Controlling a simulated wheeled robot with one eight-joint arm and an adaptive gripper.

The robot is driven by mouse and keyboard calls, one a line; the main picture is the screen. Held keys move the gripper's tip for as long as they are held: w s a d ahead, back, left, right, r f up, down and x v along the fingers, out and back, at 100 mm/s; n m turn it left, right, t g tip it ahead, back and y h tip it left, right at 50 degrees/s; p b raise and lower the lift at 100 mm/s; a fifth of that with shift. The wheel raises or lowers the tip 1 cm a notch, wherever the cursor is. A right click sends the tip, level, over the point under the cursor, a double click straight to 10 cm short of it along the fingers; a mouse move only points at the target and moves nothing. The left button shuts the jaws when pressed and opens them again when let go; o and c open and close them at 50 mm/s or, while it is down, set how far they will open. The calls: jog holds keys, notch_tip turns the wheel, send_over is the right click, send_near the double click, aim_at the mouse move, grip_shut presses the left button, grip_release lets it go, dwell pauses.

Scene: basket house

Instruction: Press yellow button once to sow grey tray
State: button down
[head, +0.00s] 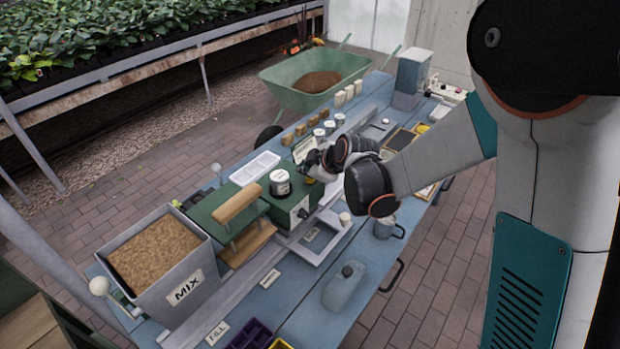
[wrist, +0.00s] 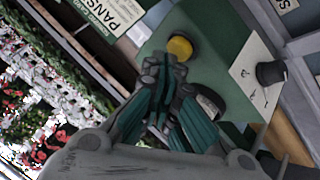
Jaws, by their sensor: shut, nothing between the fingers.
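The round yellow button (wrist: 180,47) sits on top of a green machine box (wrist: 222,30) in the wrist view. My gripper (wrist: 166,68) is shut and empty, its fingertips right beside the button's near edge; I cannot tell whether they touch it. In the head view my gripper (head: 310,176) is over the back right of the green box (head: 291,214), and the arm hides much of that spot. A grey flat tray-like piece (head: 335,238) lies in front of the box; I cannot tell whether it is the grey tray.
A black knob (wrist: 271,74) is on the box's pale side panel. A labelled can (head: 280,184) stands close beside my gripper. A MIX bin (head: 192,289), white tray (head: 255,166), grey bottle (head: 344,288) and mug (head: 385,229) are on the blue bench.

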aim_at(308, 180)
jog(key=shift+f+b, duration=0.4)
jog(key=shift+f, duration=0.1)
dwell(0.4)
jog(key=shift+r, duration=0.15)
jog(key=shift+r+p, duration=0.6)
jog(key=shift+r, duration=0.3)
jog(key=shift+r+p, duration=1.65)
jog(key=shift+r, duration=0.85)
